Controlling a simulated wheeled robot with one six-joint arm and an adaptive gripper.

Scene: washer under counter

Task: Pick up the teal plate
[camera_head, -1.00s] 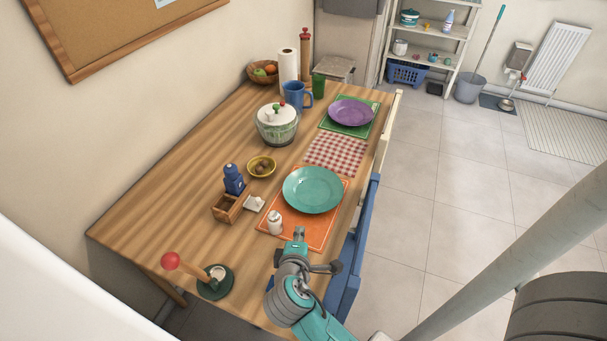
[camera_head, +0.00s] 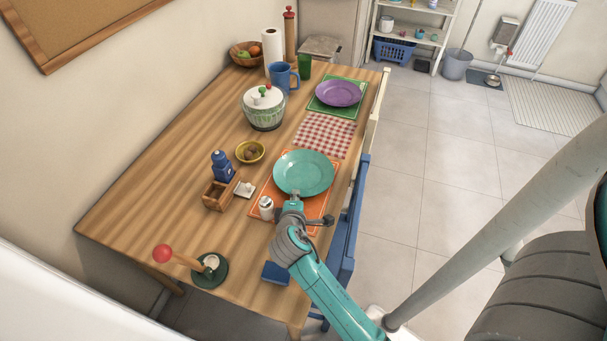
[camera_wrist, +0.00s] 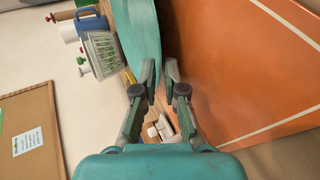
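The teal plate (camera_head: 304,173) lies on the orange placemat (camera_head: 318,205) near the table's right side. In the wrist view the plate (camera_wrist: 138,28) rises at the top, left of the orange placemat (camera_wrist: 235,70). My gripper (camera_head: 297,196) is at the plate's near rim in the head view. In the wrist view my gripper (camera_wrist: 162,70) has its two fingers apart by a narrow gap, with the plate's rim at the fingertips. The left finger hides part of the rim, so contact cannot be told.
A white shaker (camera_head: 266,207) stands just left of my gripper. A wooden box (camera_head: 218,195), a small white dish (camera_head: 244,190) and a yellow bowl (camera_head: 250,152) are further left. A purple plate (camera_head: 338,93) lies beyond a checked cloth (camera_head: 325,135). A blue chair (camera_head: 346,235) is at the table's right edge.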

